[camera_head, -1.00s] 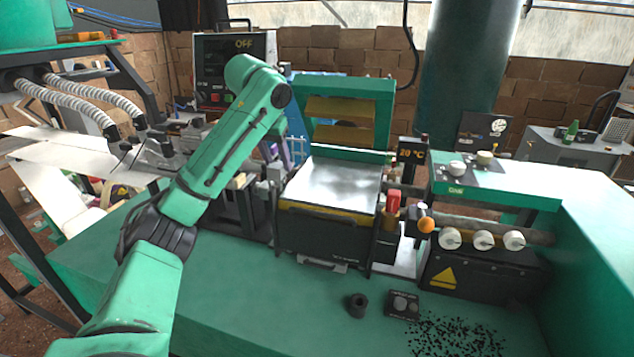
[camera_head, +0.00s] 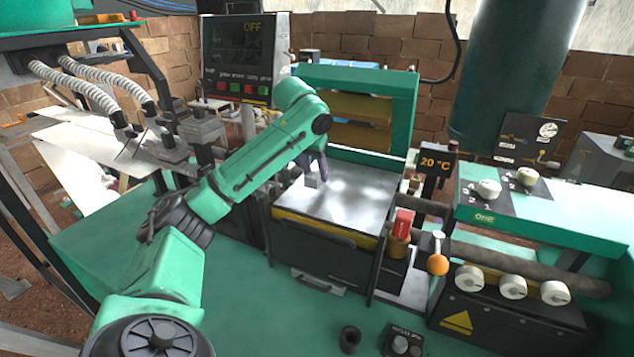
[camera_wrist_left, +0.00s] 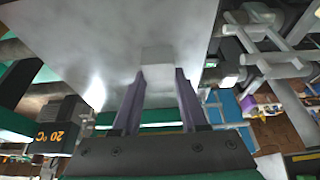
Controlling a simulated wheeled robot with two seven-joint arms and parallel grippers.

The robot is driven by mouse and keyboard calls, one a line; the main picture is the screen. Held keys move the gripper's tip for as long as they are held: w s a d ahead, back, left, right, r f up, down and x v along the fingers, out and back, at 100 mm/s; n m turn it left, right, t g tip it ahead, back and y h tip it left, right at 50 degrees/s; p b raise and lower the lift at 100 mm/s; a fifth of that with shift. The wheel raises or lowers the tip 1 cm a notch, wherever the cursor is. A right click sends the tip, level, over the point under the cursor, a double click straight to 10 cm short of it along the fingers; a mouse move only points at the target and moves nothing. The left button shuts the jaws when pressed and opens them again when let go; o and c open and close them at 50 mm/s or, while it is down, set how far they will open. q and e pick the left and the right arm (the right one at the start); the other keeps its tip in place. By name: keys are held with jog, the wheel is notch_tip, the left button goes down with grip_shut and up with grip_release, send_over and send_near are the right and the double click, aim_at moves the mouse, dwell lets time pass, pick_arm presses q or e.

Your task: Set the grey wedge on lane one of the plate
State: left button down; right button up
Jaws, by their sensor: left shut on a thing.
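The plate (camera_head: 350,200) is a shiny flat metal surface on a dark press body, and it fills the upper left of the left wrist view (camera_wrist_left: 90,30). No lane marks can be made out on it. My left gripper (camera_head: 310,168) is over the plate's far left part. In the left wrist view it (camera_wrist_left: 157,78) is shut on the grey wedge (camera_wrist_left: 156,56), a small pale block between the purple fingers. The wedge also shows in the head view (camera_head: 313,181), at or just above the plate; I cannot tell whether they touch. My right gripper is not in view.
A green frame (camera_head: 400,95) stands behind the plate. A red-topped part (camera_head: 402,222) and an orange knob (camera_head: 437,264) stand at its right. A temperature display (camera_head: 437,163) reads 20 °C. A dark ring (camera_head: 350,338) lies on the green bench in front.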

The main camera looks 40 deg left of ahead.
aim_at(315, 174)
pick_arm(q)
jog(key=x, duration=0.3)
jog(key=shift+s+d+f, duration=0.1)
jog(key=shift+s+d, duration=0.05)
jog(key=shift+d, duration=0.15)
jog(key=shift+s, duration=0.15)
jog(key=shift+c, duration=2.2)
grip_release()
jog(key=p+v, duration=0.1)
jog(key=v, duration=1.1)
